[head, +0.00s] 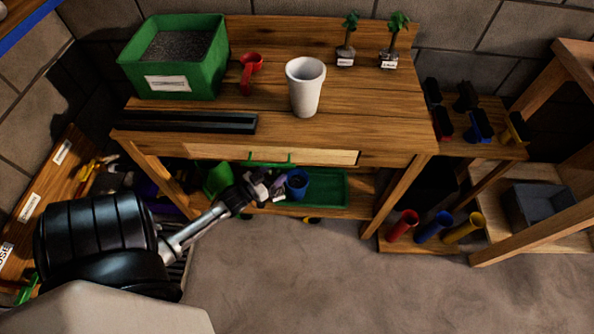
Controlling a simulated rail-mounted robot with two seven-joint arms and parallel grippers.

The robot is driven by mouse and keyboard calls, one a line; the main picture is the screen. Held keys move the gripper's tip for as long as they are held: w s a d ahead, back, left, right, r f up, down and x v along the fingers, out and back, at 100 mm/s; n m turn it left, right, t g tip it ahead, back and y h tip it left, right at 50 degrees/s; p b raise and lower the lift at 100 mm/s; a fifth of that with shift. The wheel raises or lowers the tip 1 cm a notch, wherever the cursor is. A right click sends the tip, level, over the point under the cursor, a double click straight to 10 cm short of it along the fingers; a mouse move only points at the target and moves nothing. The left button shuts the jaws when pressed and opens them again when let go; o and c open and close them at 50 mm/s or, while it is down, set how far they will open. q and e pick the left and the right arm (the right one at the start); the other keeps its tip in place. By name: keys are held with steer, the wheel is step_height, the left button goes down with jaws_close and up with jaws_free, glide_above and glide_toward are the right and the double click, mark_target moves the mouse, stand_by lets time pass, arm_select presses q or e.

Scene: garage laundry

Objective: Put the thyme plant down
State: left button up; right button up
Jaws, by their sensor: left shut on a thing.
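Two small potted plants, a left one (346,45) and a right one (393,45), stand upright at the back of the workbench (375,115). Each has a white label too small to read, so I cannot tell which is thyme. My left gripper (276,187) is low in front of the bench, below the green drawer handle (269,162). It is shut, apparently on the side of a blue pot (298,184); the contact is small and dark. No plant shows clearly in that pot. My right gripper is not in view.
A green soil bin (130,72), a red scoop (248,68) and a white pot (305,85) stand on the bench. A green tray (330,190) lies on the lower shelf. Coloured tubes (433,227) stand at right. The bench's front right top is clear.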

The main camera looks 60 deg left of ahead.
arm_select(q)
steer(key=b+x, duration=0.4)
steer(key=x, duration=0.7)
step_height(320, 180, down, 7)
steer(key=b, duration=0.3)
steer(key=shift+s+b, duration=0.35)
steer(key=shift+a, duration=0.15)
steer(key=o, duration=1.3)
steer(key=shift+f, duration=0.1)
steer(key=shift+o, duration=0.2)
